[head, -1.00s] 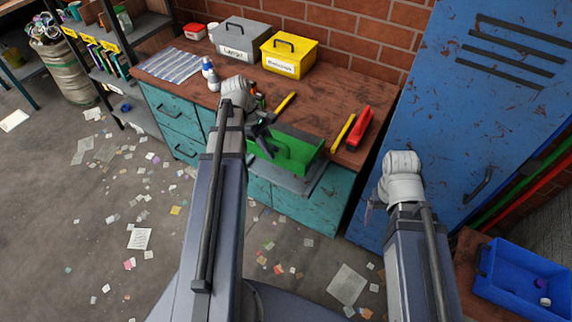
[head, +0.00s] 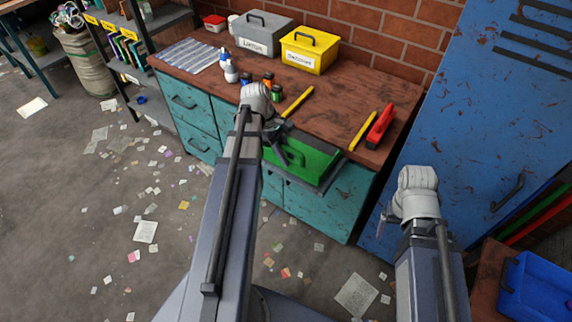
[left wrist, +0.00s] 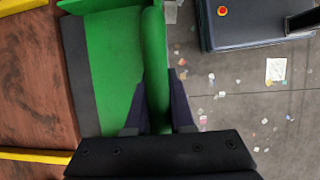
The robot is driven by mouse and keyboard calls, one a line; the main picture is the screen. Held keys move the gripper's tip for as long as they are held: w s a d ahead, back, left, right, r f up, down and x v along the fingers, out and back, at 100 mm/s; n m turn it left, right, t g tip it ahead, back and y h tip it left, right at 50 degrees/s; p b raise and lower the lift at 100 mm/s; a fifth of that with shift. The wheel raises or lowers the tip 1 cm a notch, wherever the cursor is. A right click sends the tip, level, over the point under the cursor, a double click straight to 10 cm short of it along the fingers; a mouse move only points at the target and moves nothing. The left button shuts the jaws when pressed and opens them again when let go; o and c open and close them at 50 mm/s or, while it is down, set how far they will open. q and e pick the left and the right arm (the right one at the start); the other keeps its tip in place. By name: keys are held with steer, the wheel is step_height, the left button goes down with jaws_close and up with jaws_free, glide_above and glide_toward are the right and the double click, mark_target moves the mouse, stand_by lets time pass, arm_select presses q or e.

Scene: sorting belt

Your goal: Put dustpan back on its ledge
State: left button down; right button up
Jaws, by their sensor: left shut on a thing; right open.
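The green dustpan (head: 312,163) is at the front edge of the workbench, over a grey ledge (head: 343,163). A grey strip of the ledge shows along the dustpan's bench side and right end; I cannot tell whether they touch. My left gripper (head: 281,148) is shut on the dustpan's handle. In the left wrist view the handle (left wrist: 156,65) runs between the fingers (left wrist: 157,122), with the ledge (left wrist: 80,75) between pan and bench. My right gripper (head: 384,216) is open and empty, right of the bench, its fingers partly hidden by the wrist.
The workbench (head: 325,118) holds yellow sticks (head: 297,102), (head: 362,131), a red-handled tool (head: 380,126), small jars, bottles, and grey (head: 262,38) and yellow (head: 310,50) boxes. A blue locker (head: 470,120) stands right. A blue crate (head: 540,288) is at lower right. Papers litter the floor.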

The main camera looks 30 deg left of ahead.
arm_select(q)
step_height(320, 180, down, 3)
steer(key=shift+f+b, duration=0.1)
steer(key=shift+b, duration=1.1)
steer(key=c, duration=0.8)
jaws_free()
steer(key=p+v, duration=1.1)
steer(key=v, duration=0.1)
